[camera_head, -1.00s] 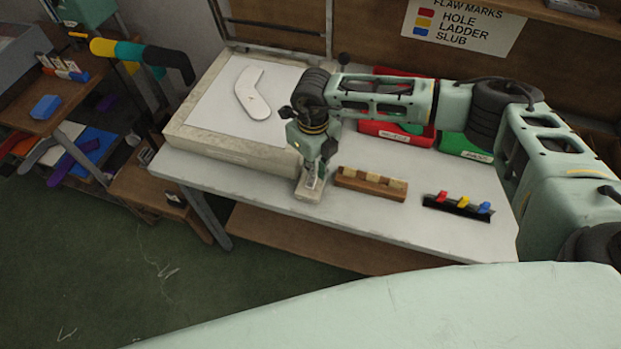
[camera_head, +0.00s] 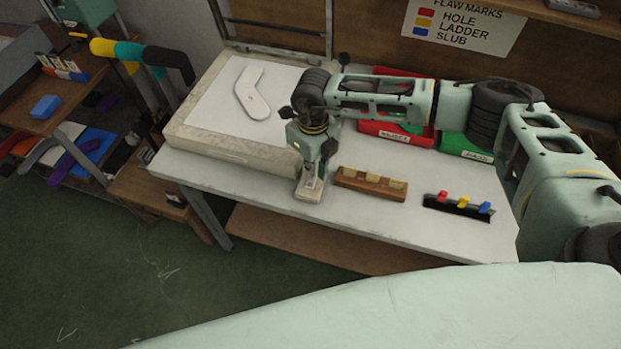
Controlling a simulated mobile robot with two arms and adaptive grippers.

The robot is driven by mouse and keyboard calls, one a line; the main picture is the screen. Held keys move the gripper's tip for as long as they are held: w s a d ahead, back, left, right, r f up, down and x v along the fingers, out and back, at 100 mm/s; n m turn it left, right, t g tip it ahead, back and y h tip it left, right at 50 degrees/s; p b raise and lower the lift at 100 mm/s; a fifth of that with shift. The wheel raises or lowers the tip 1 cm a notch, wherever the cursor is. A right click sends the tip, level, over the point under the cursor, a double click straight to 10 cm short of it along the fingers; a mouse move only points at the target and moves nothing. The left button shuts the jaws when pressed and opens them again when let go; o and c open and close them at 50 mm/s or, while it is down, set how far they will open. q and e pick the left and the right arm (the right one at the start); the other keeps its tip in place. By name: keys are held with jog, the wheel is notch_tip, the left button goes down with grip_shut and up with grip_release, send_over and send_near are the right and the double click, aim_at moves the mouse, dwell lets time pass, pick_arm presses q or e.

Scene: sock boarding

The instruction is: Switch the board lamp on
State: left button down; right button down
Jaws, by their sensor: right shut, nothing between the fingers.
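The light board (camera_head: 212,143) lies on the left part of the white table, with a pale sock-shaped form (camera_head: 250,92) on its white panel. The panel looks unlit. A small pale switch box (camera_head: 306,194) sits at the table's front edge, just right of the board. My right gripper (camera_head: 310,183) points down at this box, shut and empty, its fingertips at or just above the top. The gripper hides most of the box's upper face, so I cannot tell the switch position or whether they touch. My left gripper is not in view.
A wooden block with pale pieces (camera_head: 370,184) stands close right of the box. A black rack with red, yellow and blue clips (camera_head: 457,206) is farther right. Red (camera_head: 395,135) and green (camera_head: 464,148) bins stand behind. A shelf with socks (camera_head: 75,150) is at left.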

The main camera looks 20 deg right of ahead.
jog(key=shift+f+b, duration=0.85)
jog(key=shift+f, duration=0.2)
jog(key=shift+r, duration=0.1)
dwell(0.3)
jog(key=shift+r+p, duration=2)
jog(key=shift+r, duration=1.45)
